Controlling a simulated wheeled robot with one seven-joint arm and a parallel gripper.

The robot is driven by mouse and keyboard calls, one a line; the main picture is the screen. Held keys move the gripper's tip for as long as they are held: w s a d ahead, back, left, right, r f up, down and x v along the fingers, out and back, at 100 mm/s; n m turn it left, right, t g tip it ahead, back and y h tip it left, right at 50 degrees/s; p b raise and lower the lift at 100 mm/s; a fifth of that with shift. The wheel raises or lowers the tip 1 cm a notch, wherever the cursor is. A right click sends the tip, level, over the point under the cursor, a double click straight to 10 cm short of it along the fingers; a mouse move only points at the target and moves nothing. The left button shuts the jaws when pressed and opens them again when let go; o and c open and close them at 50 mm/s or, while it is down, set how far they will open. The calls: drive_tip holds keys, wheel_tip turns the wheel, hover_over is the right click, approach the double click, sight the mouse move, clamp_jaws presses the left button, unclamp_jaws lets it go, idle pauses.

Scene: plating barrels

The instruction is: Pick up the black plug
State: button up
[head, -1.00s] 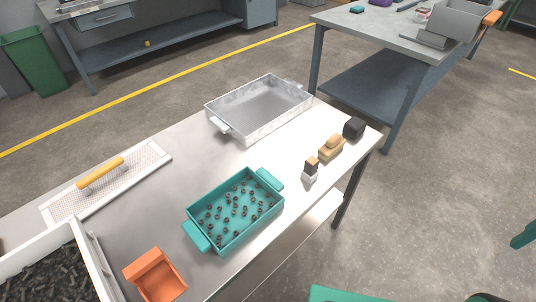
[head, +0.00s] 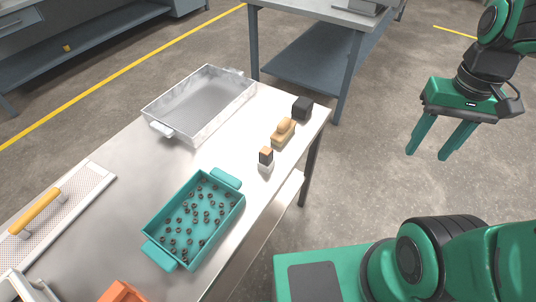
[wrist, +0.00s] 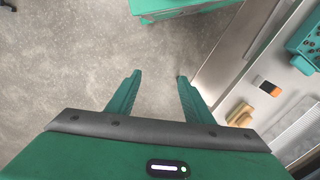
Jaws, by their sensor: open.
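A black block (head: 302,108), the only plug-like black thing I see, stands at the far right corner of the steel table (head: 107,227). It does not show in the wrist view, where my gripper's body may hide it. My gripper (head: 428,153) is open and empty, with its fingers pointing down. It is off to the right of the table in the head view, well apart from the block. In the wrist view the open fingers (wrist: 158,76) have only the grey floor between them.
A teal tray (head: 151,254) holds several small dark rings. A grey metal tray (head: 155,104) lies behind. Another workbench (head: 318,72) stands beyond.

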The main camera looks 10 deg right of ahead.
drive_tip(key=w+a+f+n, duration=0.2)
drive_tip(key=w+a+n, duration=0.6)
drive_tip(key=w+a, duration=0.55)
drive_tip(key=a+f+n, duration=0.1)
drive_tip(key=a+n, duration=0.1)
drive_tip(key=a, duration=0.4)
drive_tip(key=w+a+f+n, duration=0.1)
drive_tip(key=a+n, duration=0.1)
drive_tip(key=a, duration=0.4)
drive_tip(key=a+f+n, duration=0.1)
drive_tip(key=a+n, duration=0.1)
drive_tip(key=a, duration=0.4)
drive_tip(key=shift+w+a+f, duration=0.2)
drive_tip(key=shift+w+f, duration=0.15)
drive_tip(key=shift+w, duration=0.05)
hover_over(266, 150)
wheel_tip(266, 150, down, 5)
drive_tip(key=shift+d+r, duration=0.1)
drive_tip(key=shift+d, duration=0.05)
drive_tip(key=shift+w+f, duration=0.1)
drive_tip(key=shift+f, duration=3)
clamp_jaws()
